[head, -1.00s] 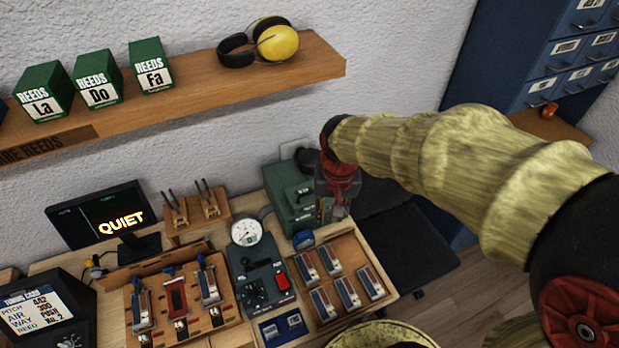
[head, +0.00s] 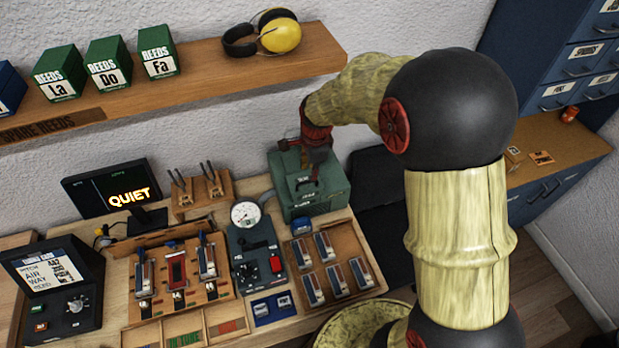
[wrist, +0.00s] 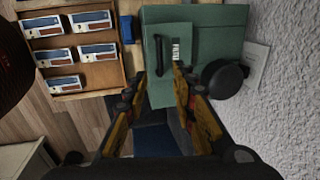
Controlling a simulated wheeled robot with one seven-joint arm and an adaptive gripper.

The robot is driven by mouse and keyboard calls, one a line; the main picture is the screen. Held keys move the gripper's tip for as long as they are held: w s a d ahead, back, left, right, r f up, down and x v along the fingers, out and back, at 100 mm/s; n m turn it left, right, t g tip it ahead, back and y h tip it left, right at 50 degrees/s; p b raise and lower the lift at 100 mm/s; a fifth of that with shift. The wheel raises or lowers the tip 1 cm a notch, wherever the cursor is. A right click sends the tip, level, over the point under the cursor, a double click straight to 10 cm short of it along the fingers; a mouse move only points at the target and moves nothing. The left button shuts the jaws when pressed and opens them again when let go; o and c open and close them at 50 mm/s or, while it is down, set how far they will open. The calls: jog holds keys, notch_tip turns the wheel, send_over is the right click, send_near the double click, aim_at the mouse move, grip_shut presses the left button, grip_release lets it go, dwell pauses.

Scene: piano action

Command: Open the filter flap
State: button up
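The green box (head: 330,197) stands at the back of the bench, right of the gauge. In the wrist view the green box (wrist: 218,25) carries a raised panel, the filter flap (wrist: 176,36), with a dark bar handle (wrist: 160,55) and a small white label. The flap looks closed and flat. My gripper (wrist: 158,80) is open, its two fingers apart with nothing between them, pointing at the box near the handle's lower end. I cannot tell the height gap. In the head view my gripper (head: 313,168) is over the box and partly hides its top.
A dark round knob (wrist: 223,78) sits beside the box on the wall side. A wooden tray of reed blocks (head: 326,262) and a gauge unit (head: 255,262) stand in front. The shelf (head: 215,75) with green boxes and earmuffs is above, behind my wrist.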

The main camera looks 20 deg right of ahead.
send_over(309, 189)
notch_tip(309, 189, down, 6)
jog(key=shift+f, duration=0.2)
jog(key=shift+c, duration=0.9)
jog(key=c, duration=0.4)
jog(key=shift+w, duration=0.1)
grip_shut()
